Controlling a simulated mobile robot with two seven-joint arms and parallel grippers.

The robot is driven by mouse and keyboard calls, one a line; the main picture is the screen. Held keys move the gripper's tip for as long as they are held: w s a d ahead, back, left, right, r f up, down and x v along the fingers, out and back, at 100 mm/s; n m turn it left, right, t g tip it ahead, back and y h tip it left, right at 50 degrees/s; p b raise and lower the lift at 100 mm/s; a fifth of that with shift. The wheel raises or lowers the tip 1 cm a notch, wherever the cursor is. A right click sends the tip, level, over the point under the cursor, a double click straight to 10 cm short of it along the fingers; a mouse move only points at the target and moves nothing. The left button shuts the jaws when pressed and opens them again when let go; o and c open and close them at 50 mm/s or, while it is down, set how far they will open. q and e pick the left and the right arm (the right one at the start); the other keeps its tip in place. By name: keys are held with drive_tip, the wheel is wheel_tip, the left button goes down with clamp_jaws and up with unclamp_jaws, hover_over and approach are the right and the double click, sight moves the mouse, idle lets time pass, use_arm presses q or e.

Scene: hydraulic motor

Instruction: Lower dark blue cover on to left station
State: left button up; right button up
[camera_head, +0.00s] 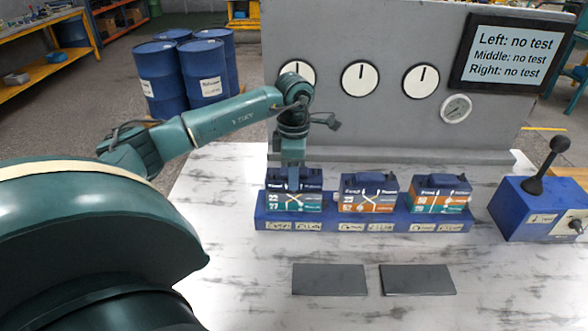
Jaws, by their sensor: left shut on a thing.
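My left gripper (291,169) is over the left station, pointing down. It is shut on the dark blue cover (281,183), and its fingers hide part of the cover's top. The cover is right over the grey and teal block (294,203) at the left station of the blue base (347,227). I cannot tell whether a thin gap is left between cover and block. My right gripper is not in view.
The middle unit (368,195) and right unit (440,195) stand on the same base, both with dark blue tops. Two dark plates (330,279) (418,279) lie in front. A blue lever box (540,205) is at the right. A grey panel (400,120) with dials and a screen (512,55) rises behind.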

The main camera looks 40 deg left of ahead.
use_arm(q)
drive_tip(key=shift+f+b, duration=0.45)
drive_tip(key=shift+f, duration=0.1)
idle(0.7)
drive_tip(key=o, duration=1.5)
drive_tip(key=shift+f, duration=0.1)
